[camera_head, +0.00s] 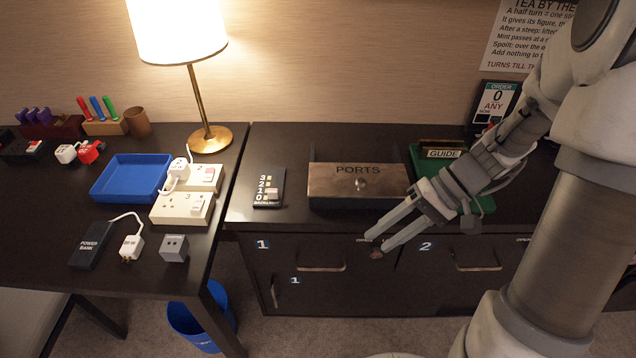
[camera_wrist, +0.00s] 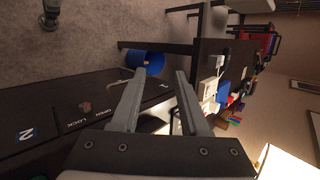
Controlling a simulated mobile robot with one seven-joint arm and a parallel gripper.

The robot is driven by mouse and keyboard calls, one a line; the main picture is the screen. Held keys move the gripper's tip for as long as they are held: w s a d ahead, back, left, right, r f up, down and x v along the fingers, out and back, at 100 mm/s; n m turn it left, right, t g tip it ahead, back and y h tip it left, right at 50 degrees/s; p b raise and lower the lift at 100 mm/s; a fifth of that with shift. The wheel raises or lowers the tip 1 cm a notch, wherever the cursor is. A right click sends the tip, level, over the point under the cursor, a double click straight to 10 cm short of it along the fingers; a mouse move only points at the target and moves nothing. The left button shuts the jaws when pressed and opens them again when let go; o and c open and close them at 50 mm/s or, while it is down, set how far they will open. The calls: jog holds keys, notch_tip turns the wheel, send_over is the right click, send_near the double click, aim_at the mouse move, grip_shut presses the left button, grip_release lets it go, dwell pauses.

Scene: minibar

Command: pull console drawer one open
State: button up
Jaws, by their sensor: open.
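Drawer one (camera_head: 300,247) is a dark console front with a blue "1" label (camera_head: 262,244) and a metal bar handle (camera_head: 322,268). It looks shut, flush with the console. My gripper (camera_head: 371,245) is open and empty. Its fingers point left, just in front of the console near the right end of drawer one, to the right of the handle and apart from it. In the wrist view my gripper's two fingers (camera_wrist: 160,74) are spread, with the dark console front (camera_wrist: 60,112) to their left.
Drawer two has a "2" label (camera_head: 426,246) and its own handle (camera_head: 476,262). A lower door with a vertical handle (camera_head: 274,293) sits below drawer one. A PORTS box (camera_head: 357,180) and a green tray (camera_head: 484,203) stand on top. A blue bin (camera_head: 200,325) stands lower left.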

jog(key=w+d+f+m+t+y+b, duration=0.1)
jog(key=w+f+y+b, duration=0.15)
jog(key=f, duration=0.55)
jog(key=w+d+f+m+t+y+b, duration=0.1)
jog(key=f+m+t+y+b, duration=0.15)
jog(key=f, duration=0.55)
jog(key=m+t+y+b, duration=0.2)
jog(key=m+t+b, duration=0.1)
jog(key=t+b, duration=0.15)
send_near(320, 268)
jog(key=shift+t, duration=0.4)
jog(key=x, duration=0.3)
jog(key=b+x, duration=0.1)
jog(key=x, duration=0.2)
jog(key=f+x, duration=0.1)
jog(key=x, duration=0.3)
jog(key=shift+s+b, duration=0.1)
jog(key=shift+b, duration=0.3)
grip_shut()
